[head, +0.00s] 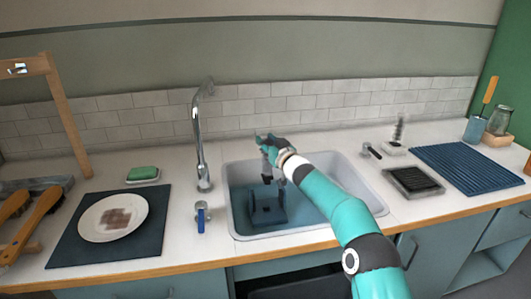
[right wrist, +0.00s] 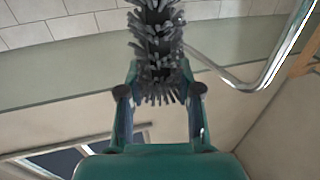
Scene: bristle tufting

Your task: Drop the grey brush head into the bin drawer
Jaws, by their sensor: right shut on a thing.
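My right gripper (head: 270,158) is above the sink. In the right wrist view, its two fingers (right wrist: 160,92) are shut on the grey brush head (right wrist: 157,45), a dark core with grey bristles sticking out all round. The brush head reaches up past the fingertips and out of the top of that view. In the head view I cannot clearly tell the brush head from the gripper. The bin drawer seems to be the dark open space (head: 300,286) under the counter below the sink; my right arm hides part of it. My left gripper is not in view.
Left are a plate (head: 90,222) with brown food and a green sponge (head: 143,173). Right are a grey bristly brush (head: 399,130), a dark tray (head: 414,181) and a blue ribbed mat (head: 468,168).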

